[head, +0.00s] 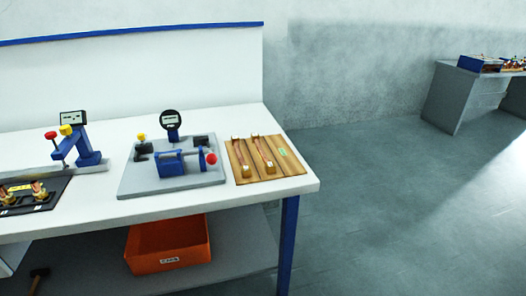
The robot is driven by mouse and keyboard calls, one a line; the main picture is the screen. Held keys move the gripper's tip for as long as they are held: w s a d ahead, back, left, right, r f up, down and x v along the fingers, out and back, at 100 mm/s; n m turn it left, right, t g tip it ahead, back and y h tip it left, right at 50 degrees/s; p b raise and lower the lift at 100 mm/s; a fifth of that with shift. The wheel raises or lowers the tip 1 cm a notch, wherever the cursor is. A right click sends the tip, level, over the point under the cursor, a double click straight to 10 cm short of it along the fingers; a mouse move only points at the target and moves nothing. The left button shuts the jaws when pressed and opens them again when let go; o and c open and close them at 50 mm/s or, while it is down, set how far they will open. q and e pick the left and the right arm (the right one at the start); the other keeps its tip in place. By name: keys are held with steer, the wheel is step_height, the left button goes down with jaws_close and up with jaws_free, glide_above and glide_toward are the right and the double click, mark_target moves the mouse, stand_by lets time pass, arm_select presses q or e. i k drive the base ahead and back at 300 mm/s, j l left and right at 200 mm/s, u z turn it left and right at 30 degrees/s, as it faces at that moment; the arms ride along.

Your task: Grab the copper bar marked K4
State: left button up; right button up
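Two thin copper-coloured bars with pale tags lie side by side on a wooden board near the right end of the white bench. They are the left bar (241,158) and the right bar (264,156). The tags are too small to read, so I cannot tell which bar is marked K4. A small green label (282,152) sits on the wooden board (291,168). Neither of my grippers is in view.
On the white bench (105,207), a grey plate (207,181) carries a blue device and a round dial. A blue press (86,146) and a black tray (52,200) stand left. An orange bin (150,260) sits below. A grey table (455,98) stands far right; floor between is clear.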

mark_target(271, 167)
steer(key=i+l+u, duration=0.1)
steer(key=l, duration=0.35)
steer(key=i+l+u, duration=0.1)
steer(key=l, duration=0.35)
steer(key=i+l+u, duration=0.1)
steer(key=l, duration=0.35)
steer(key=i+l+u, duration=0.1)
steer(key=i+l, duration=0.15)
steer(key=l, duration=0.25)
